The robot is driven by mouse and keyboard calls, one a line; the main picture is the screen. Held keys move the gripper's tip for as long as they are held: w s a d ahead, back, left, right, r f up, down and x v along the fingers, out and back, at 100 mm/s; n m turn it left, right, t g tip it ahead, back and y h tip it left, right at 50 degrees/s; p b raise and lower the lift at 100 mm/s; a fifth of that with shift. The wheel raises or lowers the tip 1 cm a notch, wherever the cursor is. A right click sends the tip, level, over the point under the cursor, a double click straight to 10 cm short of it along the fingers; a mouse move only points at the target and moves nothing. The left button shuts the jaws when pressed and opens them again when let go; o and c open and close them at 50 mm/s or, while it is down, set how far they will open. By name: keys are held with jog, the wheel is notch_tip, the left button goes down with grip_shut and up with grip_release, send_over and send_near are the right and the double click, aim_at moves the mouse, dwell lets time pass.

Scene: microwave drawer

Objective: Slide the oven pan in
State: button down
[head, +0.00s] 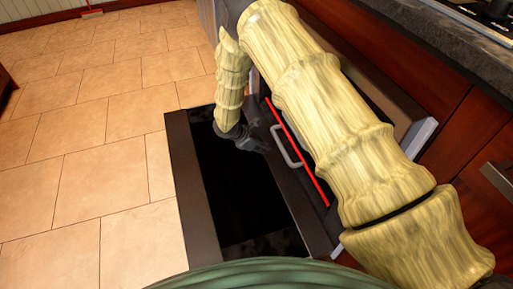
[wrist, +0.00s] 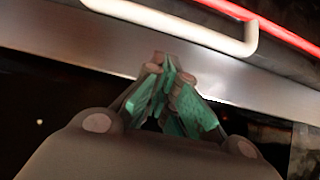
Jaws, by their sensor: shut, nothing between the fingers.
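The oven pan's front seems to be the dark bar (head: 296,198) with a pale looped handle (head: 289,158) and a red strip (head: 315,181) behind it, at the oven opening. The handle (wrist: 185,18) and red strip (wrist: 290,38) also show at the top of the wrist view. My gripper (head: 258,147) is just left of the handle, over the dark open door. In the wrist view my gripper (wrist: 168,62) has its green-padded fingers closed together and empty, in front of a grey metal band. I cannot tell if they touch it. My arm hides part of the oven opening.
The open oven door (head: 186,190), a dark panel with a brown frame, lies low in front of the oven. Wooden cabinets (head: 470,130) and a dark counter (head: 440,40) stand at the right. Tiled floor (head: 85,150) is clear at the left.

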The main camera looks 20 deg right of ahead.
jog(key=shift+w+d+f+b, duration=0.1)
jog(key=shift+d+b, duration=0.15)
jog(key=shift+d, duration=0.35)
jog(key=shift+w+d+f+b, duration=0.1)
jog(key=shift+d+b, duration=0.1)
jog(key=shift+d, duration=0.65)
